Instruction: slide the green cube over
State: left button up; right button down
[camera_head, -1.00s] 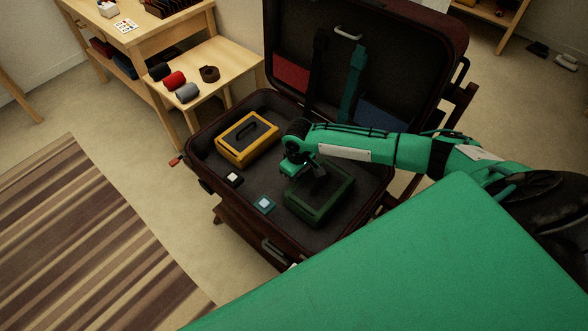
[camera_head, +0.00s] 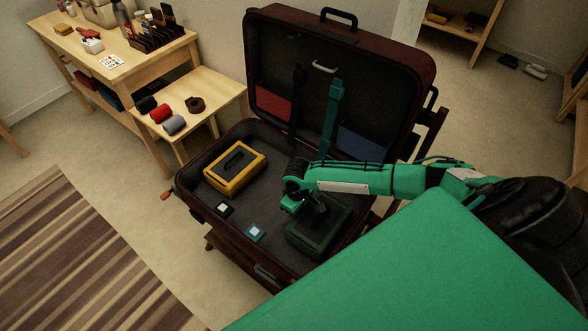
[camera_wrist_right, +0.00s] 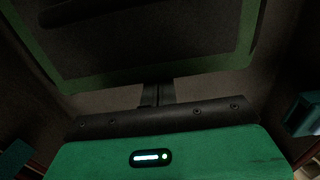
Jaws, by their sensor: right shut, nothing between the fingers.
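The green thing is a dark green, low box (camera_head: 308,240) rather than a plain cube, with a dark top. It lies in the right part of the open suitcase's lower shell (camera_head: 195,207). My right gripper (camera_head: 318,208) reaches down over it from the right and hides part of its top. In the right wrist view the box's green rim (camera_wrist_right: 100,80) spans the top. The shut, empty fingertips (camera_wrist_right: 157,92) are at its near edge; whether they touch it I cannot tell. My left gripper is not in view.
A yellow box (camera_head: 222,184) with a black handle lies left in the suitcase. The raised lid (camera_head: 375,85) stands behind. A low table (camera_head: 215,88) with rolls stands left.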

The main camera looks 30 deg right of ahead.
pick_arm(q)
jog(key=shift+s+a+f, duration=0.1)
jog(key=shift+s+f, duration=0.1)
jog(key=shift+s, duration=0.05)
pick_arm(e)
jog(key=shift+s, duration=0.1)
